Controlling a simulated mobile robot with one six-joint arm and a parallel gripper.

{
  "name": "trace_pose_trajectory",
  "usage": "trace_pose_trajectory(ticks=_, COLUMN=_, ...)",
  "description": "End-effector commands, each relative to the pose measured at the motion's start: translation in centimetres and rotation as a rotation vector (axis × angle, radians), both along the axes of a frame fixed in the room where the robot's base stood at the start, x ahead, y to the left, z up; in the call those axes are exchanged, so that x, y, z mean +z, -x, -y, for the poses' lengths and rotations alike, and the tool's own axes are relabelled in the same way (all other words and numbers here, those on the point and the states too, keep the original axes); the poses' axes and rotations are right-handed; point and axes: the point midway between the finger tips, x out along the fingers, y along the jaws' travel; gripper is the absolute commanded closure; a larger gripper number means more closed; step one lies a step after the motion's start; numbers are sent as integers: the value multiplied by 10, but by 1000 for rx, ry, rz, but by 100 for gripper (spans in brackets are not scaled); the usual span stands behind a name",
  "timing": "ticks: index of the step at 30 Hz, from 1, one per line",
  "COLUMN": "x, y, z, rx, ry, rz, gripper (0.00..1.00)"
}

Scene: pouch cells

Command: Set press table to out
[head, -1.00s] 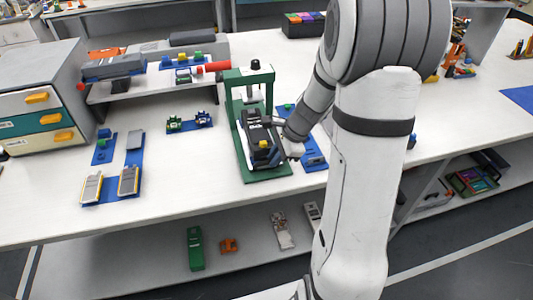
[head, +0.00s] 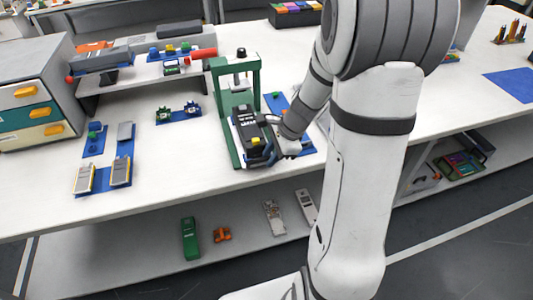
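The green press (head: 254,76) stands near the front edge of the white table, with a column and a top bridge. A black press table (head: 245,124) lies on its base, reaching from under the bridge toward the front edge. A small yellow piece (head: 256,141) shows on its front part. My gripper (head: 268,149) is at the front right end of the press table, reaching in from the right. Its fingers are dark and small against the black parts. I cannot tell whether they are open or shut, or whether they touch.
Blue mats with cells (head: 121,171) lie to the left. A drawer cabinet (head: 30,115) stands at far left, with a raised shelf (head: 140,78) beside it. Another blue mat (head: 304,142) lies just right of the press.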

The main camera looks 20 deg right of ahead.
Motion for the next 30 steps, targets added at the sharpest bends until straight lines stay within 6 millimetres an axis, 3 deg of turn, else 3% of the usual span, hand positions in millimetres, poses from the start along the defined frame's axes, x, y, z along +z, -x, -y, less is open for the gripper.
trace_pose_trajectory(ticks=4, x=0, y=0, z=-2, rx=4, ry=-2, rz=0, gripper=66)
trace_pose_trajectory(ticks=12, x=4, y=0, z=-3, rx=7, ry=-4, rz=1, gripper=66)
trace_pose_trajectory(ticks=24, x=58, y=10, z=21, rx=5, ry=-2, rz=2, gripper=66)
trace_pose_trajectory(ticks=30, x=70, y=13, z=26, rx=6, ry=-3, rz=0, gripper=66)
